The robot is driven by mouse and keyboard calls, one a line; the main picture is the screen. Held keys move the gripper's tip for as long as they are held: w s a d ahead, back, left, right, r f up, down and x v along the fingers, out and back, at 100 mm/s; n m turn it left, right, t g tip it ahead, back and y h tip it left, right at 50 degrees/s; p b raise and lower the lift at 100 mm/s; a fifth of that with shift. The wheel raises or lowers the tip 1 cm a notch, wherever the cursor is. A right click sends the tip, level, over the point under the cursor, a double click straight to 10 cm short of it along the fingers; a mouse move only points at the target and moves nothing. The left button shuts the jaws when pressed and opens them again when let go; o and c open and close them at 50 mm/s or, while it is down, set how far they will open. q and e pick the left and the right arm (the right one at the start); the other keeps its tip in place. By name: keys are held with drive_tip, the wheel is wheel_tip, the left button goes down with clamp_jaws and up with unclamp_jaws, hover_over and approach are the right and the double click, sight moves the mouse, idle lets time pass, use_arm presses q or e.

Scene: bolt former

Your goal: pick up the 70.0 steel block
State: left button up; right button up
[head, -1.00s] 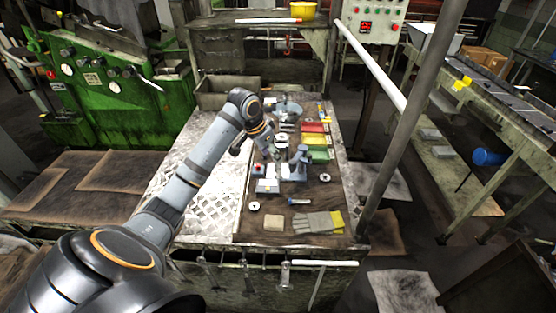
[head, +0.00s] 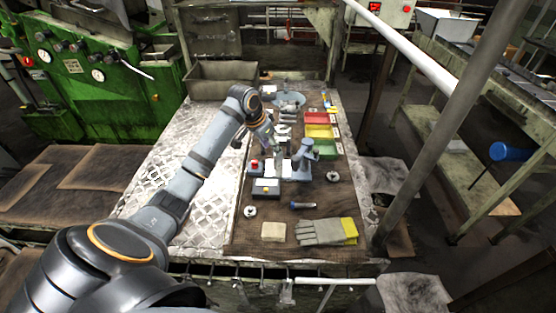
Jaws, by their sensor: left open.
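My left gripper (head: 275,152) hangs over the dark wooden board on the bench, just left of a grey-blue stand (head: 301,160). It is open, and its fingertips are small and hard to make out. Several small steel pieces (head: 284,131) lie in a column behind it, left of the coloured bins. I cannot tell which of them, if any, is the 70.0 steel block, as markings are too small to read and the gripper hides part of the area. My right gripper is not in view.
A red bin (head: 315,118), a yellow bin (head: 319,132) and a green bin (head: 325,150) stand at the right. A grey box with a yellow button (head: 265,188), a beige block (head: 273,232) and gloves (head: 322,232) lie in front. The metal plate (head: 195,215) at left is mostly bare.

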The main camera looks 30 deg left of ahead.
sight(278, 161)
use_arm(q)
drive_tip(key=shift+x, duration=0.9)
drive_tip(key=shift+w+d+f+p, duration=0.15)
drive_tip(key=shift+d+f+p, duration=0.1)
drive_tip(key=shift+p, duration=0.2)
drive_tip(key=x, duration=0.2)
drive_tip(key=p+x, duration=0.1)
drive_tip(key=x, duration=0.1)
drive_tip(key=shift+d, duration=0.2)
drive_tip(key=shift+f, duration=0.35)
clamp_jaws()
